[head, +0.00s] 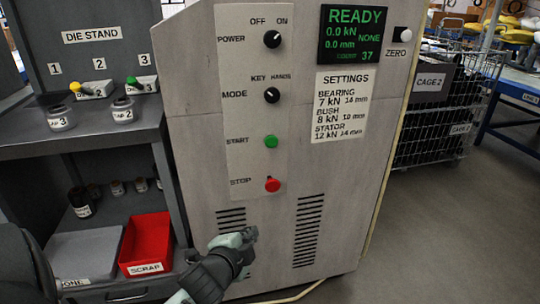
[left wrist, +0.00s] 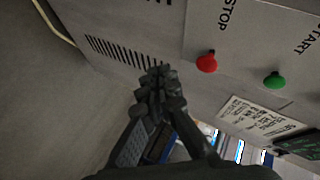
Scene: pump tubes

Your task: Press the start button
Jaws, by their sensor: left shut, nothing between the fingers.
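The green start button (head: 271,142) sits beside the label START on the machine's light front panel. It also shows in the left wrist view (left wrist: 275,80), upside down with its label. The red stop button (head: 272,184) sticks out below it, and it also shows in the left wrist view (left wrist: 207,63). My left gripper (head: 250,234) is shut and empty, in front of the machine below the stop button, apart from both buttons. Its closed fingers (left wrist: 158,76) point toward the vented panel in the left wrist view. My right gripper is not in view.
The display (head: 352,35) reads READY. The power knob (head: 272,39) and mode knob (head: 272,95) are above the start button. A white zero button (head: 402,34) is at upper right. A red scrap bin (head: 147,242) stands on the left shelf. Floor to the right is clear.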

